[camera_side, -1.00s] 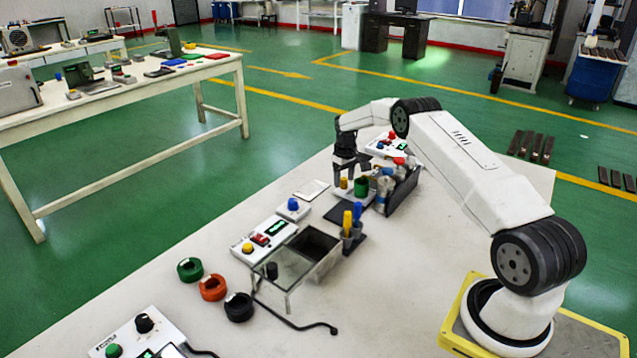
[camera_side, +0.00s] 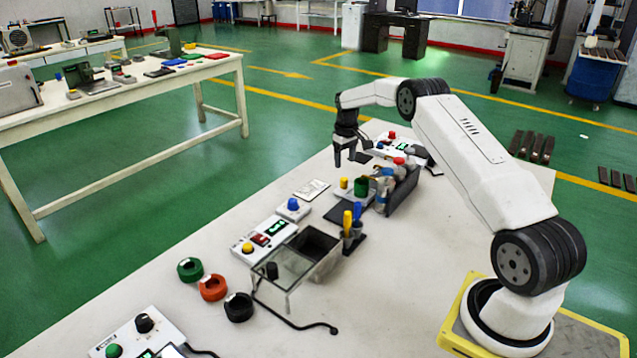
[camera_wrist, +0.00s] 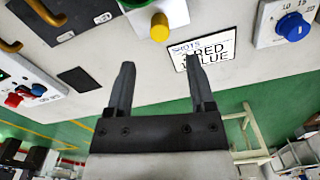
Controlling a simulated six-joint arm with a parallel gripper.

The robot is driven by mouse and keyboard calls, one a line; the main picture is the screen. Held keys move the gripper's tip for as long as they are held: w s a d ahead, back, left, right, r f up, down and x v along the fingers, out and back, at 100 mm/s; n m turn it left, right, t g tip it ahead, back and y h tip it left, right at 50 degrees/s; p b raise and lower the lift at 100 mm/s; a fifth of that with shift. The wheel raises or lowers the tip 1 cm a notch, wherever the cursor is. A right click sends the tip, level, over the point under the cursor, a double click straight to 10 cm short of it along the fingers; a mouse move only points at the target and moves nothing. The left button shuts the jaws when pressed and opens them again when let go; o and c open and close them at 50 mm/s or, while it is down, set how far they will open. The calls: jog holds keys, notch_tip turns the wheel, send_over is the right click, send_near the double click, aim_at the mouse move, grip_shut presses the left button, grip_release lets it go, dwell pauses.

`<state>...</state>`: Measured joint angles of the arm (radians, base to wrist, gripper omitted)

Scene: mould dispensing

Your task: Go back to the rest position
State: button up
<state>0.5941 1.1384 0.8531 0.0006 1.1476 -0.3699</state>
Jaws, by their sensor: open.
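My gripper (camera_side: 345,157) is open and empty in the side view. It hangs in the air above the far part of the white table (camera_side: 200,312), over the devices there. In the wrist view my gripper (camera_wrist: 160,82) shows two dark, parted fingers with nothing between them. A white card (camera_wrist: 205,50) with printed text, partly readable as "SHOTS" and "RED", lies near the right fingertip in the picture. A yellow knob (camera_wrist: 159,27) shows beyond the fingers.
A rack of bottles (camera_side: 402,190) stands just right of and below my gripper. A clear-topped box (camera_side: 300,255), a cup with blue and yellow tools (camera_side: 352,222), and green (camera_side: 190,269), orange (camera_side: 212,287) and black (camera_side: 239,307) rings are nearer.

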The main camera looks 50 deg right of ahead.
jog(key=s+a+r+n+t, duration=0.1)
jog(key=s+a+r, duration=0.15)
jog(key=a, duration=0.75)
jog(key=s+a+r, duration=0.2)
jog(key=a+r, duration=0.2)
jog(key=a, duration=0.7)
jog(key=s+a, duration=0.7)
jog(key=s, duration=0.2)
jog(key=s+a+n+t, duration=0.1)
jog(key=s+a, duration=0.6)
jog(key=s, duration=0.3)
jog(key=shift+f+n+t, duration=0.3)
jog(key=shift+f, duration=0.1)
